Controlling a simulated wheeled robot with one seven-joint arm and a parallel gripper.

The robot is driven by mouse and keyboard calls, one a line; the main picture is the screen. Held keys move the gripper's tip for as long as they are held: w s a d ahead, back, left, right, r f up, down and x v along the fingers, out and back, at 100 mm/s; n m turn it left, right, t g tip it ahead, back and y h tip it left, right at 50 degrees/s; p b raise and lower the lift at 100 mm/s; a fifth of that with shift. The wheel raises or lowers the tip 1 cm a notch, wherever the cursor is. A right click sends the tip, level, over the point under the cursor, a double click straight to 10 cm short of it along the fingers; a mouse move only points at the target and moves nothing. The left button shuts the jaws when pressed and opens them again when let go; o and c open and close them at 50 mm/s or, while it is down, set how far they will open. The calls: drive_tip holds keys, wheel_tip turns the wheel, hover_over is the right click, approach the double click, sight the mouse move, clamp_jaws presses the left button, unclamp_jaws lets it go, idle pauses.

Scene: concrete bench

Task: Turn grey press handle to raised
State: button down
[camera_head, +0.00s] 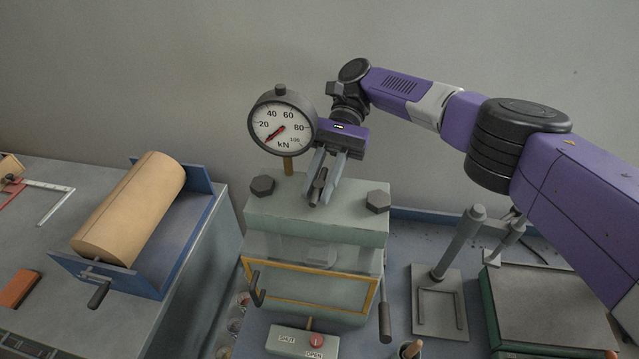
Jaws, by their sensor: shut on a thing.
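My gripper (318,188) is above the top of the pale green press (345,212), in front of the round kN gauge (282,122). Its two grey fingers point down and are shut on a short dark grey bar (321,186), tilted, just above the press top. The fingers hide part of the bar, so I cannot tell how it joins the press or if it is the press handle. Another dark-gripped lever (385,318) hangs down at the press's right side. The gauge needle points low, near the 20 side.
Two dark hex bolts (262,186) (378,201) flank the gripper. A yellow-framed guard (318,309) and a SHUT/OPEN switch box (300,341) are at the press front. A grey stand (458,240) is at right; a tan roller (132,208) in a blue frame is at left.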

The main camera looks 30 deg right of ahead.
drive_tip(key=c, duration=1.3)
unclamp_jaws()
drive_tip(key=shift+o, duration=0.2)
drive_tip(key=shift+s+m+t+y+p, duration=0.1)
drive_tip(key=shift+m+t+y+p, duration=0.95)
drive_tip(key=shift+m+t, duration=0.45)
drive_tip(key=shift+m+t+y, duration=0.25)
drive_tip(key=shift+m+t, duration=0.05)
drive_tip(key=shift+m, duration=0.1)
